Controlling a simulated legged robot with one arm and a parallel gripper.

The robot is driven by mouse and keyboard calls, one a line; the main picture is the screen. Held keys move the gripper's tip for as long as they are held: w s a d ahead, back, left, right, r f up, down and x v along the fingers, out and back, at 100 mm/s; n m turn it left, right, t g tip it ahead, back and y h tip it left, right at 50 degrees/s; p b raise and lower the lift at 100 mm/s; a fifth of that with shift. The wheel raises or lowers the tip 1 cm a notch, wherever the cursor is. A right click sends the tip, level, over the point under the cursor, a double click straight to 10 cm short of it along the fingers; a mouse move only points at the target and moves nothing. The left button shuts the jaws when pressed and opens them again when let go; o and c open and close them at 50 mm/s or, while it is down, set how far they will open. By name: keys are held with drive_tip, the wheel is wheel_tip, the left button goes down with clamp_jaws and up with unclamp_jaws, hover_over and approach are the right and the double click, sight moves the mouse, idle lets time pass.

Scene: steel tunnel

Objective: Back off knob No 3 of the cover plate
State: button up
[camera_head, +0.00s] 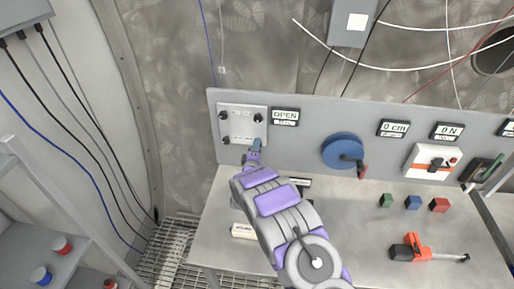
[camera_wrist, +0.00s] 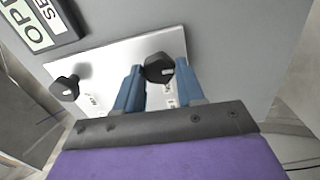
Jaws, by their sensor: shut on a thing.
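The cover plate (camera_head: 234,129) is a pale square panel on the upright board, with dark knobs near its corners. My gripper (camera_head: 257,143) is at its lower right corner and hides the knob there in the head view. In the wrist view my gripper's blue fingers (camera_wrist: 158,75) are shut on that dark knob (camera_wrist: 158,67), one on each side. A second dark knob (camera_wrist: 65,88), the upper right one, stands free on the plate (camera_wrist: 105,62). The small labels by the knobs are too blurred to read, so I cannot tell which number is held.
An OPEN sign (camera_head: 285,116) is right of the plate. A blue wheel (camera_head: 342,150) with a red handle is further right on the board. Coloured blocks (camera_head: 413,202) and an orange tool (camera_head: 416,247) lie on the bench (camera_head: 350,230). A shelf stands at the left.

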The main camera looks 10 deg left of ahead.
drive_tip(key=shift+a+f+n, duration=0.15)
drive_tip(key=shift+n, duration=0.15)
drive_tip(key=o, duration=0.7)
drive_tip(key=shift+c, duration=0.2)
drive_tip(key=o, duration=0.4)
drive_tip(key=shift+a, duration=0.25)
drive_tip(key=shift+d, duration=0.2)
drive_tip(key=s, duration=1.1)
drive_tip(key=s+a+b, duration=0.1)
drive_tip(key=s, duration=0.5)
drive_tip(key=shift+s+f, duration=0.1)
drive_tip(key=shift+s, duration=0.1)
